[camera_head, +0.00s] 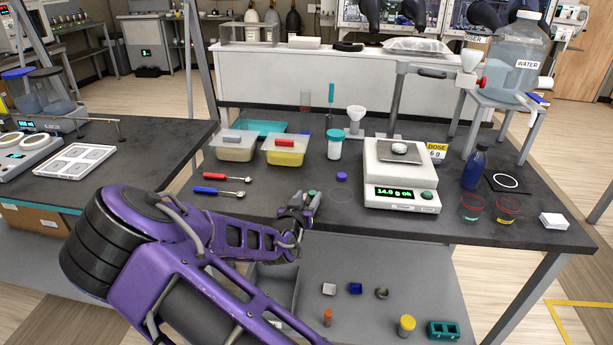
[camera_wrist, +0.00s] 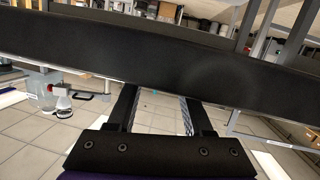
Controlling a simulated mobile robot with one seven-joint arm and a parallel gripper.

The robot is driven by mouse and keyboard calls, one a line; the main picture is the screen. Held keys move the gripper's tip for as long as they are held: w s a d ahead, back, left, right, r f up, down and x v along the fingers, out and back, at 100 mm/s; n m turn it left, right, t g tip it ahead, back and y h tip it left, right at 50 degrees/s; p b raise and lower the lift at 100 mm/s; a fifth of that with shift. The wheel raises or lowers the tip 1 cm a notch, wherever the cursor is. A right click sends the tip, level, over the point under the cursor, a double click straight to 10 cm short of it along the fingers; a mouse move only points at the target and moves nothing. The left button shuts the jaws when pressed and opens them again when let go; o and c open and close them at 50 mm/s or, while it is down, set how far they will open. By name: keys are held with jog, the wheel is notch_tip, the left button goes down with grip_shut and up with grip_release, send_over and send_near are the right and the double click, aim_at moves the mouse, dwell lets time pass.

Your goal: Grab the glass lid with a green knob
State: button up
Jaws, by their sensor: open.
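A small green knob (camera_head: 313,194) shows at the front edge of the dark bench, just beyond my gripper. The clear glass around it is hard to make out, and my gripper partly covers that spot. My gripper (camera_head: 299,212) is at the bench's front edge, close to the green knob; I cannot tell whether it touches. In the wrist view, my two fingers (camera_wrist: 160,105) stand apart with nothing held between them. A wide dark band (camera_wrist: 160,50), apparently the bench edge, crosses that view and hides what lies behind it.
A purple knob (camera_head: 342,177) stands just behind and right of the green one. A balance (camera_head: 400,185) stands to the right. Red (camera_head: 228,177) and blue-handled (camera_head: 205,190) tools lie left. Several small items lie on the lower shelf (camera_head: 380,265).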

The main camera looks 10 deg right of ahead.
jog(key=shift+w+d+r+m+g, duration=0.2)
jog(key=shift+d+m+g, duration=0.35)
jog(key=shift+m+g, duration=0.4)
jog(key=shift+d, duration=1.05)
jog(key=shift+a+f, duration=0.1)
jog(key=shift+a, duration=0.15)
jog(key=c, duration=0.3)
grip_shut()
